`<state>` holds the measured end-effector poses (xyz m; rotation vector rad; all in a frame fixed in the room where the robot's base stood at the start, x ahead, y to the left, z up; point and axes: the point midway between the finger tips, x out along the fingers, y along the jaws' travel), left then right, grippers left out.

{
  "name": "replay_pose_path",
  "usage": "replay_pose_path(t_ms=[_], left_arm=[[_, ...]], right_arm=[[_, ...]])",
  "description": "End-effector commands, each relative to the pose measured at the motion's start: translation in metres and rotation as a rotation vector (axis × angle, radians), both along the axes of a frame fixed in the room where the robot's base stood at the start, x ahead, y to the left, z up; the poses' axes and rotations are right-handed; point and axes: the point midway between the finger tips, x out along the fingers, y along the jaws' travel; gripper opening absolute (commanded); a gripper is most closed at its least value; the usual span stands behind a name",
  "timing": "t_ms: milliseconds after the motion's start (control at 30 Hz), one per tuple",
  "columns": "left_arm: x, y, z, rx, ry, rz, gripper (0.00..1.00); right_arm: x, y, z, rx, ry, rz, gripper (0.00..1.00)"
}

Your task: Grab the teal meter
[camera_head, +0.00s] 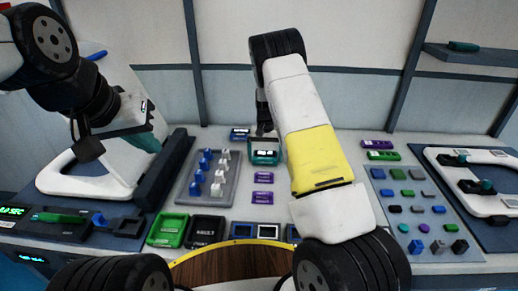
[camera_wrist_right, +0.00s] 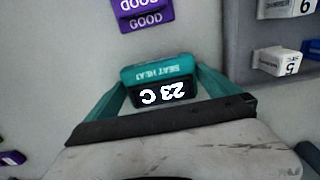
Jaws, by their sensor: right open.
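The teal meter (camera_head: 264,157) lies on the table near its back, right under the end of my right arm in the head view. In the right wrist view the teal meter (camera_wrist_right: 157,72) reads "SEAT HEAT" and "23 C", upside down. My right gripper (camera_wrist_right: 160,84) is open, with one teal finger on each side of the meter. I cannot tell whether the fingers touch it. In the head view the right gripper (camera_head: 264,135) is mostly hidden. My left gripper (camera_head: 147,140) is at the left, above the white toilet seat part, away from the meter; its jaw opening is unclear.
A blue meter (camera_head: 240,134) lies behind and left of the teal one. Purple "GOOD" labels (camera_head: 263,178) lie in front. A grey tray (camera_head: 209,180) with blue and white pieces is at left. Green and purple meters (camera_head: 383,155) lie at right, behind a tray of coloured pieces (camera_head: 420,222).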

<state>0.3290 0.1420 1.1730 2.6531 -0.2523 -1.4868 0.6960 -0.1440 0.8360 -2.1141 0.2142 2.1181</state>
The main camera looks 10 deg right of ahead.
Motion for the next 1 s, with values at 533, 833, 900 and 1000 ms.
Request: replay_pose_path(t_ms=[533, 833, 900, 1000], left_arm=[[0.0, 0.0, 0.0, 0.0, 0.0, 0.0, 0.0], [0.0, 0.0, 0.0, 0.0, 0.0, 0.0, 0.0], [0.0, 0.0, 0.0, 0.0, 0.0, 0.0, 0.0], [0.0, 0.0, 0.0, 0.0, 0.0, 0.0, 0.0]], right_arm=[[0.001, 0.0, -0.003, 0.001, -0.002, 0.001, 0.41], [0.001, 0.0, -0.001, 0.0, -0.003, 0.001, 0.38], [0.001, 0.0, 0.002, 0.001, -0.003, 0.001, 0.38], [0.001, 0.001, 0.01, 0.001, -0.003, 0.001, 0.38]])
